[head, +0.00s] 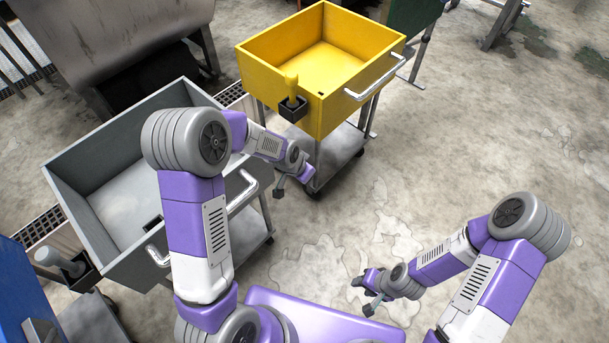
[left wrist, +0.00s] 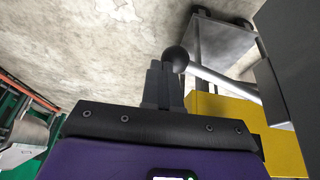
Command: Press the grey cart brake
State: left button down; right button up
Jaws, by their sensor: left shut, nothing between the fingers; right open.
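The grey cart (head: 101,180) stands at the left in the head view, with a silver handle on its right side. A grey lever with a thick rounded end (head: 60,262), likely its brake, rises from a black box at its near corner. My left gripper (head: 279,190) is shut and empty, beyond the cart's right side and far from that lever. In the left wrist view its fingers (left wrist: 162,85) appear close to a dark round knob on a pale rod; I cannot tell whether they touch. My right gripper (head: 365,298) is open and empty over the floor.
A yellow cart (head: 325,88) with its own yellow lever (head: 291,85) stands behind my left gripper. A blue cart or box (head: 22,298) is at the lower left edge. The floor at the right is clear.

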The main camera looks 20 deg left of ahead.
pick_arm(q)
jog(key=shift+f, duration=0.45)
jog(key=shift+s+f, duration=0.15)
jog(key=shift+s, duration=0.05)
jog(key=s+d+r+p, duration=0.3)
jog(key=s+r+p, duration=0.2)
jog(key=r, duration=0.6)
jog(key=shift+s+d+r+p, duration=0.3)
jog(key=shift+s+d+p, duration=0.1)
jog(key=shift+s, duration=0.35)
